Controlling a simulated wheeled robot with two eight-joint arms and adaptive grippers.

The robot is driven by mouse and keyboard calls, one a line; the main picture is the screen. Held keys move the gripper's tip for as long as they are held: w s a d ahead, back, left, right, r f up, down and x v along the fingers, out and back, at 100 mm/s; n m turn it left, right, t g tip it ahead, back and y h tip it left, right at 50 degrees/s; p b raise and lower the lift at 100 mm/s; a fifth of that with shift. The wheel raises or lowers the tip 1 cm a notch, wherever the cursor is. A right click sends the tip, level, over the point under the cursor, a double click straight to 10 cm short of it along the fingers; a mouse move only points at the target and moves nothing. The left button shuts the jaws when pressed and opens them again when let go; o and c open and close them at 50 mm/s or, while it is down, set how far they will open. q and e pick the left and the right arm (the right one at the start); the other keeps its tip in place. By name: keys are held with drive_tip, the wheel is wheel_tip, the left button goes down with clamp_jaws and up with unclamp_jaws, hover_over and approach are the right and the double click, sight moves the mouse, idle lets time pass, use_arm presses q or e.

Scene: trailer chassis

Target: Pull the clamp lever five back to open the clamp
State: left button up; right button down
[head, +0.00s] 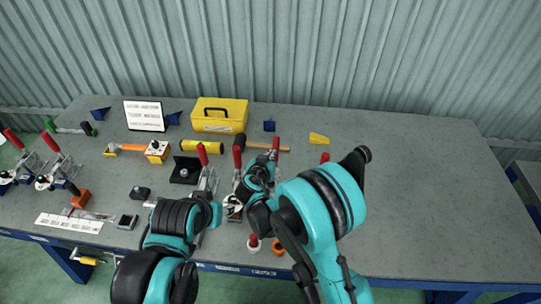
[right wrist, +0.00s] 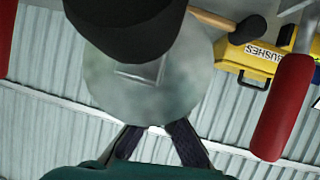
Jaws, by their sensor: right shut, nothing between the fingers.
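Several toggle clamps with red-handled levers stand along the bench. In the head view one red lever (head: 202,153) stands upright left of my right gripper, a second (head: 237,156) is just beside it, and a third (head: 276,146) rises behind it. I cannot tell which is lever five. My right gripper (head: 258,172) is shut and empty, close among these levers. In the right wrist view its dark fingers (right wrist: 157,128) point up, and a red lever handle (right wrist: 283,108) is at the right, apart from them. My left arm ends low by the clamps; its fingers are not clear.
A yellow toolbox (head: 219,115) and a mallet (head: 268,146) lie behind the clamps. Another red handle tip (head: 324,157) shows behind my right arm. More clamps (head: 57,170) stand at the left. The bench's right side (head: 430,200) is clear.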

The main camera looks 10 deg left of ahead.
drive_tip(key=shift+w+r, duration=0.5)
drive_tip(key=shift+r, duration=4)
drive_tip(key=s+d+r+g+b, duration=0.2)
drive_tip(key=s+d, duration=0.2)
drive_tip(key=d, duration=0.5)
drive_tip(key=s+d+g+b, duration=0.1)
drive_tip(key=s+d+g, duration=0.1)
drive_tip(key=s+d, duration=0.75)
use_arm(q)
wheel_tip(320, 180, down, 7)
drive_tip(key=b, duration=0.3)
use_arm(e)
drive_tip(key=s+d+f+g+y, duration=0.1)
drive_tip(key=s+d+f, duration=0.2)
drive_tip(key=s, duration=0.5)
drive_tip(key=s+d+f+n+y, duration=0.1)
drive_tip(key=s+d+f, duration=0.2)
drive_tip(key=s, duration=0.6)
drive_tip(key=shift+s+f+g, duration=0.2)
drive_tip(key=shift+s+g, duration=0.05)
drive_tip(key=shift+g, duration=0.15)
